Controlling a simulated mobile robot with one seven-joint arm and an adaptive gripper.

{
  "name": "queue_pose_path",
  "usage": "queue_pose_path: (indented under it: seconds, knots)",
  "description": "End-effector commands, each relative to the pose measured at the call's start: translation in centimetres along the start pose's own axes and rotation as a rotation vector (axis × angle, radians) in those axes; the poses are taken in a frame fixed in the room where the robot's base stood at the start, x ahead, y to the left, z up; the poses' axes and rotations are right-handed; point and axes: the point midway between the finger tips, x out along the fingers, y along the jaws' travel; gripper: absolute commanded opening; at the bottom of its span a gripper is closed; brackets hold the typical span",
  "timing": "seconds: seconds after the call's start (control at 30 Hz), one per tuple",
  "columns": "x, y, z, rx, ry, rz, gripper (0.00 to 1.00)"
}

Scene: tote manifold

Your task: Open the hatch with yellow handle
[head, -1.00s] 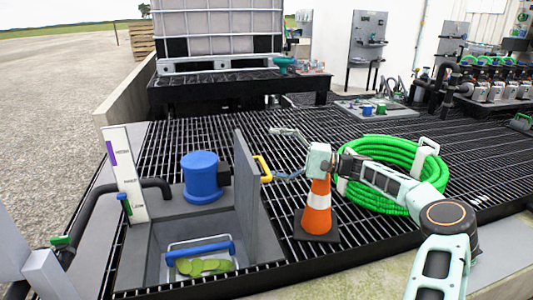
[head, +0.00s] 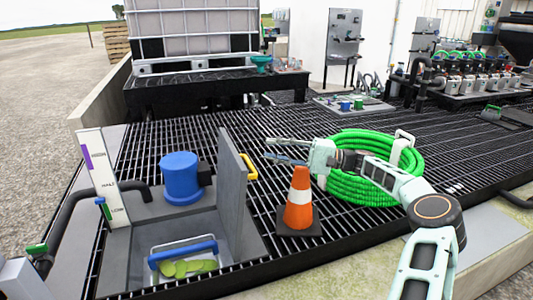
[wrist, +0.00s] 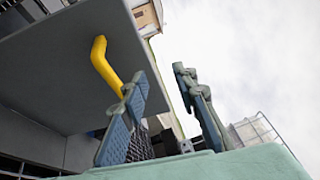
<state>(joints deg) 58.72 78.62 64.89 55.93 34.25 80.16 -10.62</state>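The hatch (head: 232,190) is a grey panel standing upright at the right edge of a sump opening, so it is open. Its yellow handle (head: 248,166) is on the panel's right face, near the top. In the wrist view the handle (wrist: 103,65) sits on the grey hatch (wrist: 60,70), beyond my left finger. My gripper (head: 268,150) is to the right of the handle and a little above it, apart from it. In the wrist view my gripper (wrist: 165,110) has its fingers spread with nothing between them.
In the opening lies a blue-handled basket (head: 182,252) with green items. A blue cylinder (head: 180,178) stands behind it. An orange cone (head: 299,205) stands below my gripper, and a green hose coil (head: 365,185) lies to the right. Black grating (head: 230,130) is clear behind.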

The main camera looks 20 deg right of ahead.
Motion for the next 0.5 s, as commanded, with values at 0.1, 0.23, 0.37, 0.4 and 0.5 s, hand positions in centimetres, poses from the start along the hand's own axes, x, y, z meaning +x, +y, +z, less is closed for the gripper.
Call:
queue_pose_path:
  seconds: [0.1, 0.23, 0.37, 0.4, 0.5]
  knots:
    - [-0.8, 0.4, -0.1, 0.002, 0.001, 0.001, 0.28]
    - [-1.7, 0.6, -0.1, 0.002, 0.001, 0.002, 0.28]
    - [-2.6, 0.8, -0.1, 0.003, 0.000, 0.003, 0.28]
    - [-2.9, 0.8, -0.1, 0.003, 0.000, 0.003, 0.28]
    - [-3.5, 0.9, -0.1, 0.003, 0.000, 0.003, 0.28]
